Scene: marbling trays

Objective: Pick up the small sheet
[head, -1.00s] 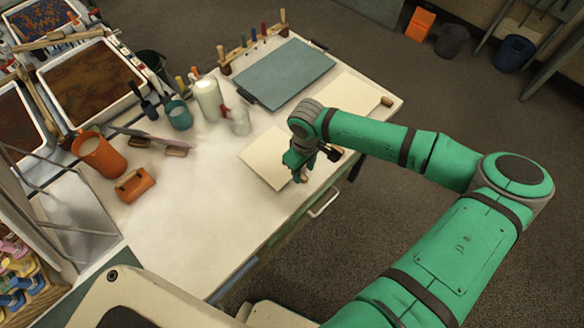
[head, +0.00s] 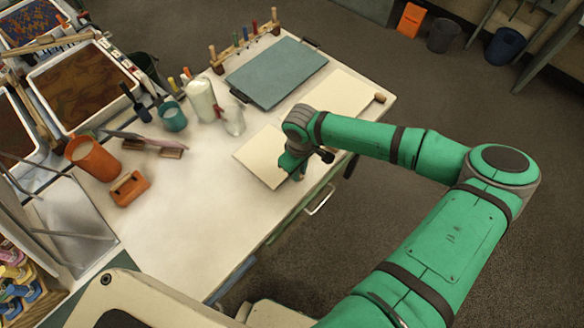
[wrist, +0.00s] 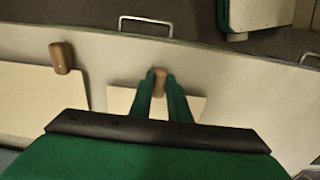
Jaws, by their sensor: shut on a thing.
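The small sheet (head: 258,157) is a cream rectangle near the front edge of the white table in the head view. My gripper (head: 297,174) is over its front right corner. In the wrist view my gripper (wrist: 160,88) is shut on a brown wooden grip (wrist: 160,76) at the edge of the small sheet (wrist: 121,100). The fingers and my gripper body hide much of the sheet there. I cannot tell whether the sheet is off the table.
A larger cream sheet (head: 340,92) with its own wooden grip (head: 379,98) lies just beyond. The table's near middle is clear.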

